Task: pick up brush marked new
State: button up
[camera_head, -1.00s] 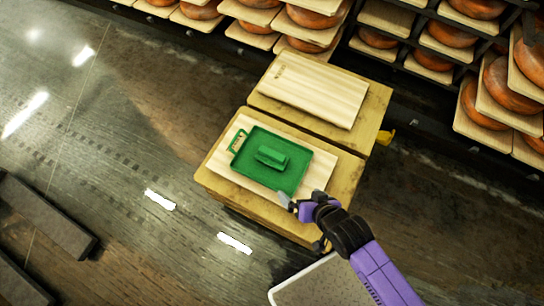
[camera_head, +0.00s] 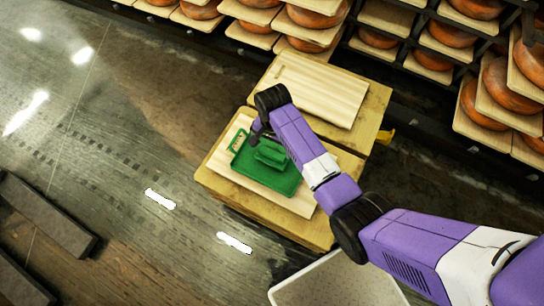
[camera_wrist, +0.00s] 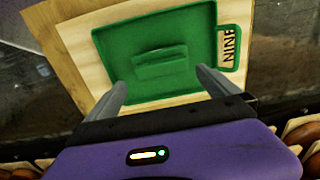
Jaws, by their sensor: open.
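A green block-shaped brush (camera_head: 271,154) lies in a shallow green tray (camera_head: 288,185) with a handle loop at one corner. I can read no "new" mark on the brush. In the wrist view, the brush (camera_wrist: 160,58) lies beyond my fingertips, near the middle of the tray (camera_wrist: 195,30). My gripper (camera_wrist: 162,88) is open and empty, with its fingers apart over the near part of the tray. In the head view, my gripper (camera_head: 259,132) is above the tray's far edge by the handle, partly hidden by my wrist.
The tray rests on a pale wooden board (camera_head: 225,165) on a wooden stand. Dark letters resembling "NINE" (camera_wrist: 229,44) show inside the handle loop. A second stand with a bare board (camera_head: 330,95) is behind. Shelves of cheese wheels (camera_head: 432,60) line the back.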

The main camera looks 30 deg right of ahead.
aim_at(272, 153)
jog(key=shift+w+f+b, duration=0.2)
jog(key=shift+f+b, duration=0.5)
jog(key=shift+f, duration=3)
jog(key=c, duration=1.3)
jog(key=shift+r, duration=0.1)
notch_tip(272, 153, up, 20)
jog(key=p, duration=0.3)
